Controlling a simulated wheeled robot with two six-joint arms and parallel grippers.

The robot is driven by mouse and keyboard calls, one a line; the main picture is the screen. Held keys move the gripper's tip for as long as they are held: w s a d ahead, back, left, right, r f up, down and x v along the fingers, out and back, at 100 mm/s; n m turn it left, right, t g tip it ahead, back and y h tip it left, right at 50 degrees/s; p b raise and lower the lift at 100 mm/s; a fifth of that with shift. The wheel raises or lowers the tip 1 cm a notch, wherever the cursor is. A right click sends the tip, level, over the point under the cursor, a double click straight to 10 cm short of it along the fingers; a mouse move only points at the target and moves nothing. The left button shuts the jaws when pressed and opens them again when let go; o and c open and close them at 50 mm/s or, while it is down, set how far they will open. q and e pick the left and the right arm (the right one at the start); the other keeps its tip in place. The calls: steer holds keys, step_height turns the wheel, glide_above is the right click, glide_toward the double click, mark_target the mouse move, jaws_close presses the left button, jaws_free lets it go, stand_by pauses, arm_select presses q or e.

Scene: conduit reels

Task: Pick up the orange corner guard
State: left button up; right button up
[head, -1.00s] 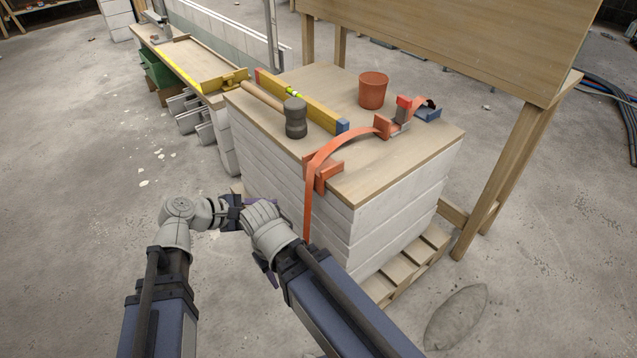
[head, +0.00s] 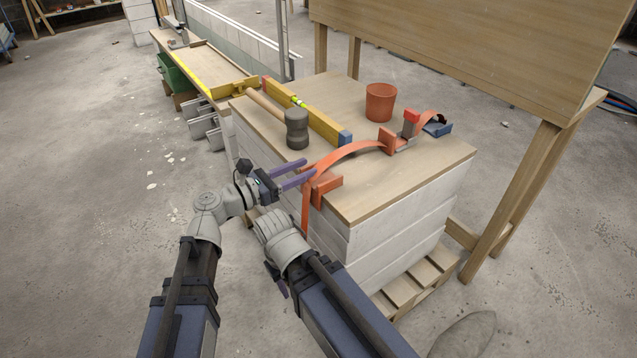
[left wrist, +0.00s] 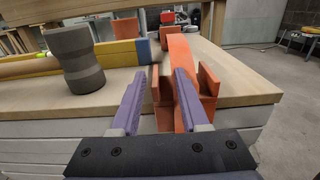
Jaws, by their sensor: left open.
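An orange corner guard (head: 327,186) sits on the front edge of the wooden top, with an orange strap (head: 352,150) running over it and hanging down the front. My left gripper (head: 309,169) is open and empty, its purple fingers pointing at the guard's left side. In the left wrist view the guard (left wrist: 208,84) stands just beyond the fingers (left wrist: 160,73), mostly around and right of the right finger. I cannot tell whether they touch. A second orange guard (head: 387,139) stands further back along the strap. My right gripper (head: 279,285) is mostly hidden behind its arm.
A dark mallet (head: 296,130) and a yellow level (head: 318,119) lie left of the strap. An orange cup (head: 380,102) and a red-and-blue buckle (head: 411,122) are further back. The wooden top (head: 430,160) is bare at the right.

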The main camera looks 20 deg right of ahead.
mark_target(320, 161)
arm_select(q)
steer(key=shift+w+f+x, duration=0.1)
steer(key=shift+w+x, duration=0.1)
steer(key=shift+x, duration=1.25)
steer(key=shift+w+f+x, duration=0.1)
steer(key=shift+w+x, duration=0.05)
steer(key=shift+x, duration=1.3)
steer(key=shift+a, duration=0.1)
jaws_close()
